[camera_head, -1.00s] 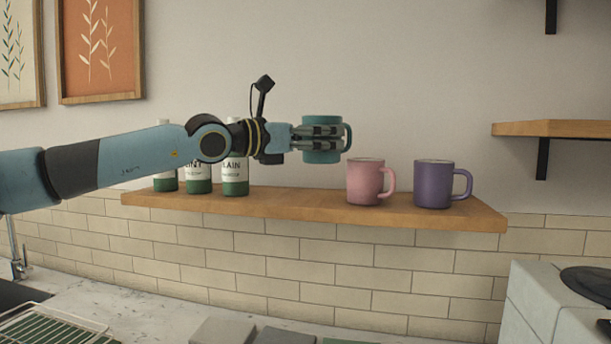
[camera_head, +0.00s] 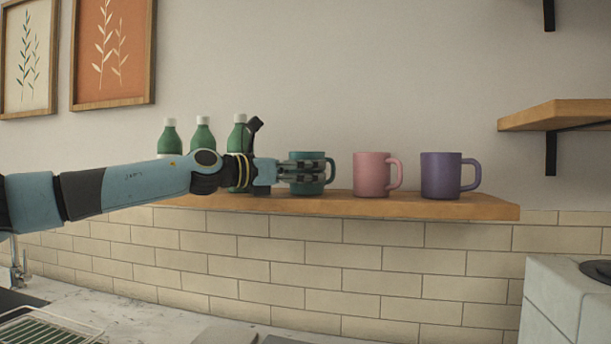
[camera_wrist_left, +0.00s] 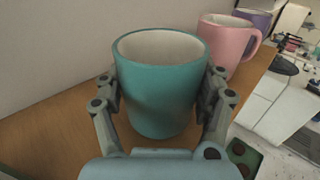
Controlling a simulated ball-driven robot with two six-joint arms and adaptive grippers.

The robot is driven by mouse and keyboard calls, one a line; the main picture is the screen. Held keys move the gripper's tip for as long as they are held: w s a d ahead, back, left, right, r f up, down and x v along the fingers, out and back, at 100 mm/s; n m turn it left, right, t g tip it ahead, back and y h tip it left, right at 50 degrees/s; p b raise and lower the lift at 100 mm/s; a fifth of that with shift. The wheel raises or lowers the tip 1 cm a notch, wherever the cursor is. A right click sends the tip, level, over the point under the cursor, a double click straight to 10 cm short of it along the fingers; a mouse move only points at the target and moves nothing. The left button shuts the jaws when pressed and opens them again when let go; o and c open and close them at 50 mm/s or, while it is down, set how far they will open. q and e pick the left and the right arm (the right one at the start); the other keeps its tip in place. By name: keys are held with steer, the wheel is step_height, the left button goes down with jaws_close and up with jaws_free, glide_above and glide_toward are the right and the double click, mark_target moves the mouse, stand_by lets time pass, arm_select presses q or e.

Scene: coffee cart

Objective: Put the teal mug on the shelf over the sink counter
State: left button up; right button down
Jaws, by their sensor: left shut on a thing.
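The teal mug (camera_head: 307,187) is upright at the wooden shelf (camera_head: 400,206), left of the pink mug in the head view. My left gripper (camera_head: 308,173) is shut around its body, and the handle shows on the right. In the left wrist view the teal mug (camera_wrist_left: 160,95) stands between the two fingers, empty, with its base low against the shelf board (camera_wrist_left: 50,130). I cannot tell for sure whether the base touches the wood. My right gripper is not in view.
A pink mug (camera_head: 371,176) and a purple mug (camera_head: 440,176) stand to the right on the shelf. Several green bottles (camera_head: 203,138) stand behind my left arm. A higher shelf (camera_head: 560,116) is at the right. The sink and drying rack (camera_head: 45,328) are low at the left.

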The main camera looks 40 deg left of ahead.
arm_select(q)
steer(key=shift+f, duration=0.15)
steer(key=o, duration=1.5)
steer(key=shift+c, duration=0.2)
